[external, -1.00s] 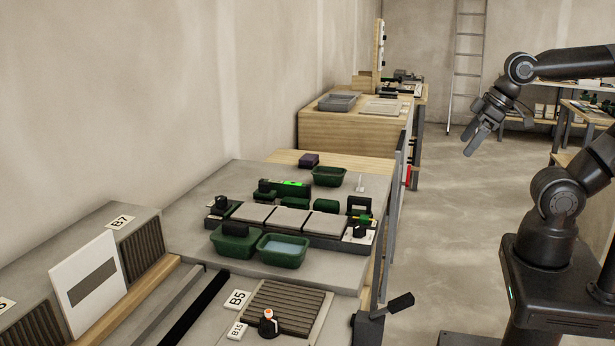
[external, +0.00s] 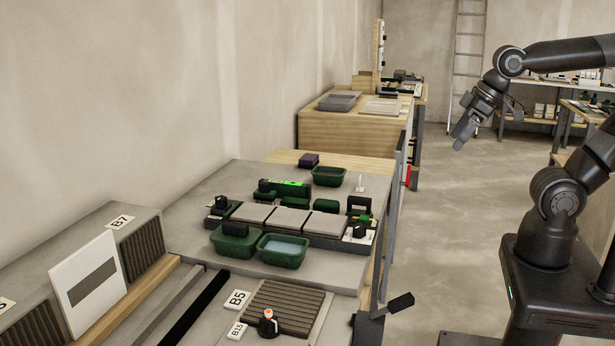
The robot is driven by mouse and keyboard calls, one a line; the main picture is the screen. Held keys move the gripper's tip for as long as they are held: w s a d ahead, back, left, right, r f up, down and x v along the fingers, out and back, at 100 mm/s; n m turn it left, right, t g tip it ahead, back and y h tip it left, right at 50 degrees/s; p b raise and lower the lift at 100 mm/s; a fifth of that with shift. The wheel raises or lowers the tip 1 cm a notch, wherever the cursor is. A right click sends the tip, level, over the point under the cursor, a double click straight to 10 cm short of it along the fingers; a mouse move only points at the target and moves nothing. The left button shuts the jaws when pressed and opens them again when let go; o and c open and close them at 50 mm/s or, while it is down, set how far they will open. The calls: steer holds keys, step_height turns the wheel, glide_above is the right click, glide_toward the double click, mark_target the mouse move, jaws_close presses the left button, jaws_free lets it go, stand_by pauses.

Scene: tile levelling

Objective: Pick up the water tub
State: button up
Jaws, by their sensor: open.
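The water tub (external: 282,258) is a small green open tub with pale blue water in it. It stands on the grey worktop near its front edge, in the middle of the external view. My gripper (external: 463,137) is open and empty. It hangs in the air over the floor, to the right of the worktop and well apart from the tub.
A green tub with a dark block (external: 235,240) stands just left of the water tub. A row of grey tiles (external: 289,220) lies behind it. Another green tub (external: 328,176) stands farther back. A ribbed panel (external: 285,308) lies in front. A dark clamp handle (external: 400,303) sticks out at the right edge.

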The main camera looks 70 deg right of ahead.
steer(key=w+a+r, duration=0.2)
steer(key=w+a, duration=0.3)
steer(key=w, duration=0.6)
steer(key=g, duration=0.1)
glide_above(283, 246)
steer(key=s+a, duration=0.3)
steer(key=f, duration=1.8)
steer(key=shift+w+a, duration=0.15)
steer(key=shift+w, duration=0.1)
steer(key=shift+s+d+x, duration=0.1)
steer(key=shift+s+x, duration=0.05)
steer(key=shift+x, duration=1.1)
steer(key=shift+s+d+x, duration=0.1)
steer(key=shift+s+x, duration=0.05)
steer(key=shift+x, duration=1.1)
steer(key=shift+f, duration=0.4)
steer(key=shift+c, duration=0.6)
steer(key=c, duration=1)
